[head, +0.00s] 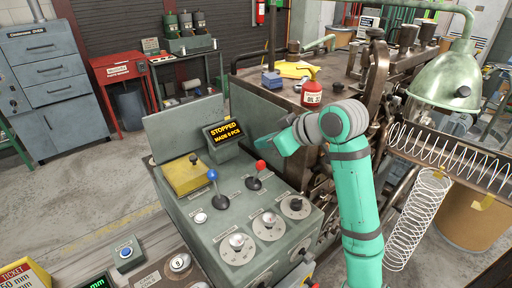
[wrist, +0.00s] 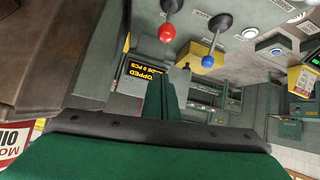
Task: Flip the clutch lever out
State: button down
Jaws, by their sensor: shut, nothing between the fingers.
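The control console (head: 215,215) carries a red-knobbed lever (head: 260,165), a blue-knobbed lever (head: 212,174) and a black-knobbed lever (head: 193,158) on a yellow box. I cannot read labels that tell which is the clutch lever. The red lever (wrist: 167,33) and blue lever (wrist: 208,62) also show in the wrist view, near the top. My gripper (head: 282,144) is above and behind the red lever, beside the machine, apart from all the levers. In the wrist view its fingers (wrist: 166,97) are shut and empty.
A display (head: 223,132) reading STOPPED, MADE 0 PCS stands behind the levers. The spring machine (head: 265,105) with a red oil can (head: 311,94) is close behind my gripper. Dials (head: 269,225) line the console front. Coiled springs (head: 418,215) hang at right.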

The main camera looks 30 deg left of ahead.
jog(key=v, duration=0.3)
jog(key=shift+d+r, duration=0.1)
dwell(0.5)
